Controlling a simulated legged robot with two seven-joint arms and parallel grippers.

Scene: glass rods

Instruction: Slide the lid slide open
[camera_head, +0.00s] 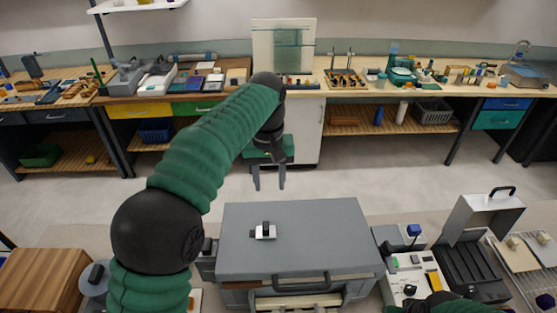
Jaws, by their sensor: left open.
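A grey box (325,232) with a flat lid stands at the bottom middle of the head view. On its lid is a small white plate with a black knob, which looks like the lid slide (270,232). I cannot tell whether an opening lies under it. My left gripper (269,184) is open and empty, its two fingers pointing down. In the picture it hangs just above the box's far edge, beyond the slide and apart from it. Part of my right arm shows at the bottom right; its gripper is not visible.
A dark handle (302,283) is on the box's front. A wooden block (40,278) stands at far left. A white device (412,275) and an open grey case (482,220) stand to the right. Cluttered benches line the back wall, with bare floor between.

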